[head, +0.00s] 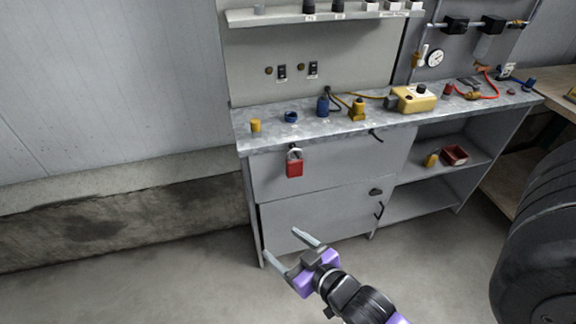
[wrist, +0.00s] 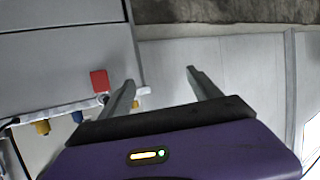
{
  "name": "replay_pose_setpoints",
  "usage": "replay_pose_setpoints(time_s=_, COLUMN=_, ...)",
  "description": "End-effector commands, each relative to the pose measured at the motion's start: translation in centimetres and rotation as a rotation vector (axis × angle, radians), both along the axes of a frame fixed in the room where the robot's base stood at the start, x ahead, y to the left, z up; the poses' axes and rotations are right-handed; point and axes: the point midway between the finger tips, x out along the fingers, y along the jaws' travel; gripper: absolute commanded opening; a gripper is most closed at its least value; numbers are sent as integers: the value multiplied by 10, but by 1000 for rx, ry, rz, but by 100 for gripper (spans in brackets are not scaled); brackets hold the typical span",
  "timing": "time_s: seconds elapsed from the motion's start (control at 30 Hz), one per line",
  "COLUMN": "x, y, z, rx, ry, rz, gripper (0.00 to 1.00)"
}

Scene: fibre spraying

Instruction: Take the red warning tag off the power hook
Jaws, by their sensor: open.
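The red warning tag (head: 294,168) hangs from a hook at the left front edge of the workbench, against the grey cabinet front. A pale loop shows at its top. In the wrist view the red tag (wrist: 100,81) appears upside down, left of my fingers. My gripper (head: 292,242) is open and empty, below the tag and apart from it, in front of the lower cabinet. In the wrist view my gripper (wrist: 160,78) shows its two fingers spread with nothing between them.
The workbench (head: 262,140) carries a yellow cylinder (head: 255,125), a blue ring (head: 291,117) and a yellow box (head: 413,99). A second dark hook (head: 376,136) sits on its front edge. Black rounded forms (head: 545,230) fill the right side. The floor at left is clear.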

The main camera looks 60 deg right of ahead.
Motion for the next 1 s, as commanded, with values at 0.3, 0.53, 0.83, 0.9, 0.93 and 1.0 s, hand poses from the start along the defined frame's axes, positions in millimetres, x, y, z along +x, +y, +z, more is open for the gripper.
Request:
replay_pose_setpoints(time_s=0.3, x=51, y=-159, z=5, rx=29, ry=15, rz=-317, gripper=73)
replay_pose_setpoints(time_s=0.53, x=55, y=-216, z=12, rx=53, ry=21, rz=-424, gripper=73)
replay_pose_setpoints(time_s=0.83, x=70, y=-240, z=4, rx=57, ry=21, rz=-437, gripper=73)
replay_pose_setpoints(time_s=0.9, x=73, y=-245, z=3, rx=56, ry=21, rz=-437, gripper=73)
replay_pose_setpoints(time_s=0.93, x=75, y=-247, z=2, rx=56, ry=21, rz=-437, gripper=73)
replay_pose_setpoints(time_s=1.0, x=81, y=-254, z=0, rx=57, ry=20, rz=-437, gripper=73)
